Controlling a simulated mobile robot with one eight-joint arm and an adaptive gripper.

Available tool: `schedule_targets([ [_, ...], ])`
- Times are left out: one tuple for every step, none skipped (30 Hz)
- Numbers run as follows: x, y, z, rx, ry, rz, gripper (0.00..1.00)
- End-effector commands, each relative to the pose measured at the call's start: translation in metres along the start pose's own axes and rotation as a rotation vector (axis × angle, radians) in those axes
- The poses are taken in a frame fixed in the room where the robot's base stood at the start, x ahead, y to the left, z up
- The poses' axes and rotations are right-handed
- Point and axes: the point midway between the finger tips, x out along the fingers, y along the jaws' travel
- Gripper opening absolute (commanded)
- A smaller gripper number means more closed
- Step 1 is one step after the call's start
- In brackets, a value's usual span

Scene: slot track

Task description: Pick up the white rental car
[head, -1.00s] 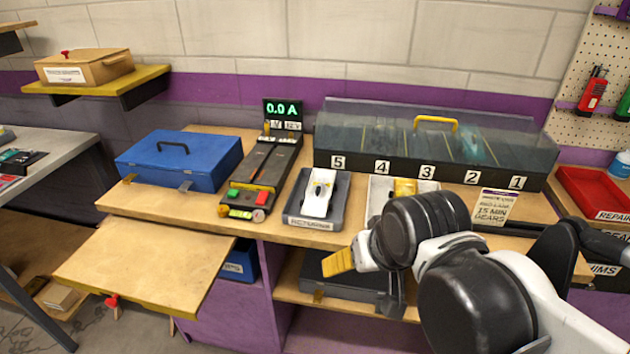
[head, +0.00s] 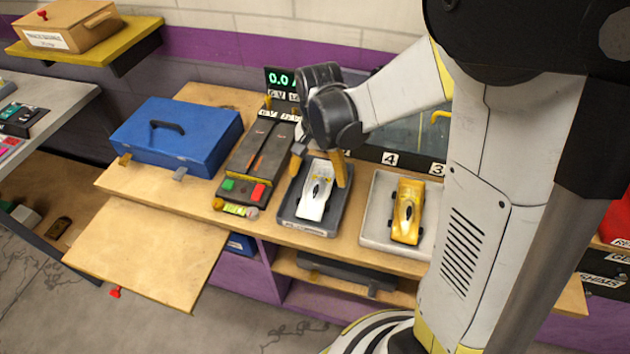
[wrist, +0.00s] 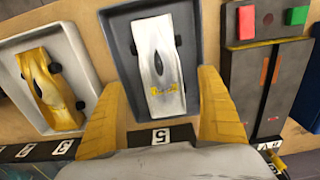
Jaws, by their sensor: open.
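The white car (head: 315,193) lies in a dark grey tray (head: 291,213) on the bench, between the test track and the light tray. In the wrist view the white car (wrist: 158,60) is in its tray (wrist: 123,62), with yellow marks at its near end. My gripper (head: 320,172) is above the tray's far end, with one yellow finger to each side of the car. In the wrist view my gripper (wrist: 158,100) is open and empty, its fingertips apart on either side of the car's near end. I cannot tell their height above the tray.
A yellow car (head: 407,209) lies in a light tray (head: 376,230) to the right. A dark test track (head: 238,191) with green and red buttons stands close on the left, beyond it a blue case (head: 178,137). A clear-lidded case (head: 402,136) stands behind, partly hidden by my arm.

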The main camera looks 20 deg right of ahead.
Motion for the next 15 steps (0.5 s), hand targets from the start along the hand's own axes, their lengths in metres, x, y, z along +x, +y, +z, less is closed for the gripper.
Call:
schedule_targets([
  [0.008, 0.000, -0.001, 0.000, 0.000, 0.000, 0.86],
  [0.011, 0.000, -0.001, 0.000, 0.000, 0.000, 0.86],
  [0.013, 0.000, -0.001, 0.000, 0.001, 0.000, 0.86],
  [0.014, 0.000, -0.001, 0.000, 0.001, 0.000, 0.86],
  [0.015, 0.000, -0.001, 0.000, 0.001, -0.001, 0.86],
  [0.017, 0.000, -0.001, 0.000, 0.001, -0.001, 0.86],
  [0.019, 0.000, -0.002, 0.000, 0.001, -0.001, 0.86],
  [0.023, 0.000, -0.003, 0.000, 0.001, -0.001, 0.86],
  [0.028, -0.001, -0.004, 0.000, 0.001, -0.001, 0.86],
  [0.033, -0.001, -0.005, 0.000, 0.001, -0.001, 0.86],
  [0.037, -0.001, -0.006, 0.000, 0.001, -0.001, 0.86],
  [0.044, -0.001, -0.008, 0.000, 0.001, -0.001, 0.86],
  [0.050, -0.001, -0.009, 0.000, 0.001, -0.001, 0.86],
  [0.055, -0.001, -0.009, -0.001, 0.001, -0.001, 0.86],
  [0.060, -0.001, -0.009, -0.001, 0.001, -0.001, 0.86],
])
